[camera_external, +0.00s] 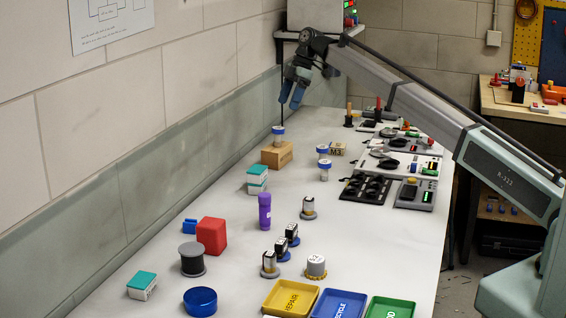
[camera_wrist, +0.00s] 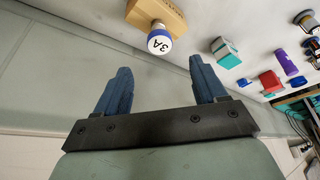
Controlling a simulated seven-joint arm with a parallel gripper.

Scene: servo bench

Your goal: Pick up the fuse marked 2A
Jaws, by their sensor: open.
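My gripper (camera_external: 291,96) hangs high near the wall at the back of the bench. In the wrist view its two blue fingers (camera_wrist: 160,68) are spread with nothing between them. A glass fuse with a blue-and-white cap (camera_external: 278,135) stands on a wooden block (camera_external: 277,156); in the wrist view this fuse's cap (camera_wrist: 159,41) reads 3A. Two similar blue-capped fuses stand to the right of the block, one behind (camera_external: 322,150) and one in front (camera_external: 325,169). Their markings are too small to read, so I cannot tell which is 2A.
Black panels and devices (camera_external: 366,188) line the bench's right side. A teal-and-white box (camera_external: 257,179), a purple bottle (camera_external: 264,212) and a red block (camera_external: 211,235) stand nearer the camera. Yellow (camera_external: 290,299), blue (camera_external: 339,304) and green trays lie at the front. The wall bounds the left.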

